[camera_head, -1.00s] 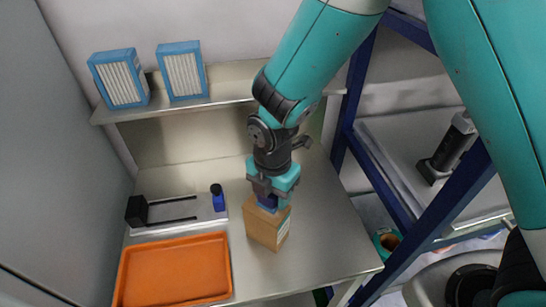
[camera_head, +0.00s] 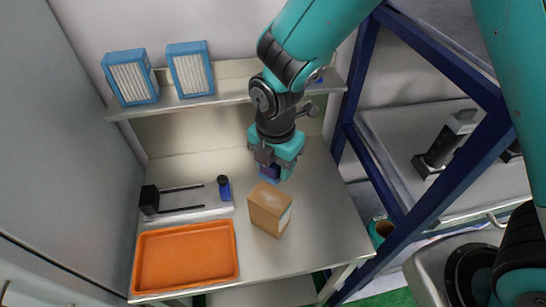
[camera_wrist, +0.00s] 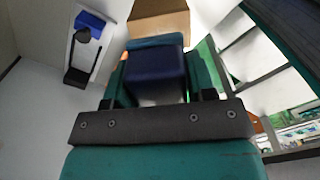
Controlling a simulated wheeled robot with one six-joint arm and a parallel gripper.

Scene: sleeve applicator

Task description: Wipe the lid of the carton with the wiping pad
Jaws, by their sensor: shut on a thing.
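The carton (camera_head: 270,209) is a brown box with a pale label on its right side. It stands upright on the metal table, and its lid shows a lighter smear or sheen. My gripper (camera_head: 272,171) is just behind the carton, apart from it in the head view. It is shut on the dark blue wiping pad (camera_wrist: 156,74), which also shows under the fingers in the head view (camera_head: 269,172). In the wrist view part of the carton (camera_wrist: 158,20) shows at the top, beyond the pad.
An orange tray (camera_head: 237,262) lies at the table's front left. Two blue-framed filters (camera_head: 190,70) stand on the shelf. A blue rack (camera_head: 425,205) borders the right.

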